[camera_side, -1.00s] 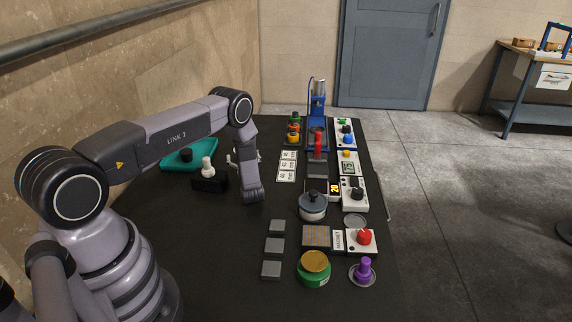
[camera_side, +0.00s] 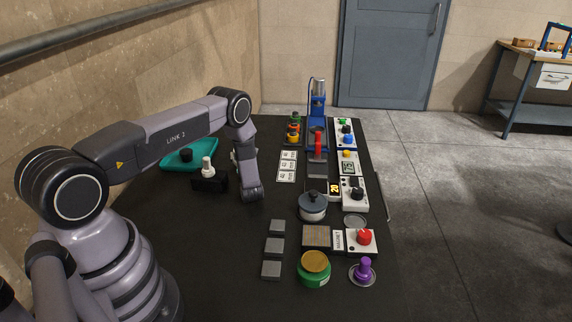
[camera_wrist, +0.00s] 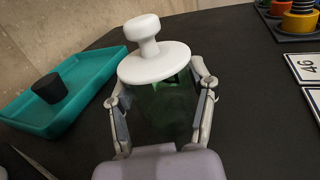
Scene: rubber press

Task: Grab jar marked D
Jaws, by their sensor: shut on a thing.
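A green, see-through jar (camera_wrist: 166,108) with a white disc lid and white knob (camera_wrist: 145,45) stands between the fingers of my gripper (camera_wrist: 160,95) in the wrist view. A finger lies against each side, so my gripper is shut on it.
A teal tray (camera_side: 190,154) with a black piece in it is to the left. Numbered cards (camera_side: 287,166), a lidded pot (camera_side: 312,207) and a blue press (camera_side: 318,100) are to the right.

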